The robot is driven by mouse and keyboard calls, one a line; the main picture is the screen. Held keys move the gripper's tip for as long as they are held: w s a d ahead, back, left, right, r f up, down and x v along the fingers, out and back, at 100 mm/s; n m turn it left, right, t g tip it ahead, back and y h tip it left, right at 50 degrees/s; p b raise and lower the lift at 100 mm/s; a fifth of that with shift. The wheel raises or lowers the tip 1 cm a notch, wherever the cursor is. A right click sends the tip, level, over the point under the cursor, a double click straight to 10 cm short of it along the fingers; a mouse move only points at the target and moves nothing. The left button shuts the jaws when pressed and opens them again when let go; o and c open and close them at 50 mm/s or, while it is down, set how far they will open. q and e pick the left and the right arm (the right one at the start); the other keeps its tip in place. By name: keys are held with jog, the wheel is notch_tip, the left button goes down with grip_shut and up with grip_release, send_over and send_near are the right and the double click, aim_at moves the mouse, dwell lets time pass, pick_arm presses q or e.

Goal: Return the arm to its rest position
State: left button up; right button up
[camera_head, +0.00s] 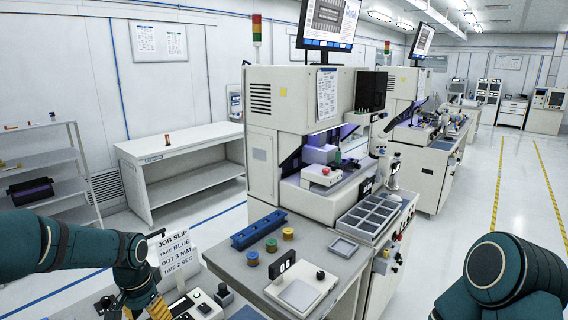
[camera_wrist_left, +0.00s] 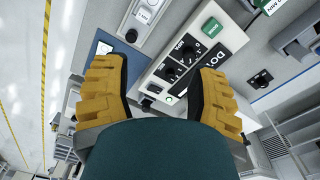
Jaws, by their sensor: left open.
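My left arm comes in from the left in the head view, bent downward at the wrist. My left gripper (camera_head: 148,308) is at the bottom edge, partly cut off, over the near bench by a white control box (camera_head: 196,304). In the left wrist view the yellow fingers of my left gripper (camera_wrist_left: 160,78) are spread apart with nothing between them. Beyond them is the box with knobs and the letters DOT (camera_wrist_left: 190,60). My right arm shows only as a dark green link at the lower right; its gripper is out of view.
A job slip card (camera_head: 175,252) stands close beside my left wrist. A large machine (camera_head: 262,150) rises behind. The aisle floor at right is clear.

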pick_arm(q)
jog(key=s+d+f+n+h, duration=0.1)
jog(key=s+d+f, duration=0.3)
jog(key=f, duration=0.5)
jog(key=s+d+f+n+h, duration=0.1)
jog(key=s+d+f+h, duration=0.1)
jog(key=d+f, duration=0.6)
jog(key=s+d+f+n, duration=0.25)
jog(key=s+f, duration=0.25)
jog(key=s, duration=0.3)
jog(key=s+d+f+n, duration=0.2)
jog(key=s+d+f, duration=0.25)
jog(key=s, duration=0.35)
jog(key=w+d+f+m+t+b, duration=0.1)
jog(key=w+d+f+b, duration=0.1)
jog(key=w+f+b, duration=0.4)
jog(key=b, duration=0.5)
jog(key=shift+w+m+t, duration=0.35)
jog(key=shift+t, duration=0.05)
pick_arm(e)
notch_tip(320, 180, down, 12)
jog(key=shift+w+a, duration=0.2)
jog(key=shift+w, duration=0.1)
pick_arm(q)
jog(key=shift+h, duration=0.3)
jog(key=shift+s+a, duration=0.1)
jog(key=shift+a, duration=0.05)
pick_arm(e)
jog(key=shift+a, duration=0.15)
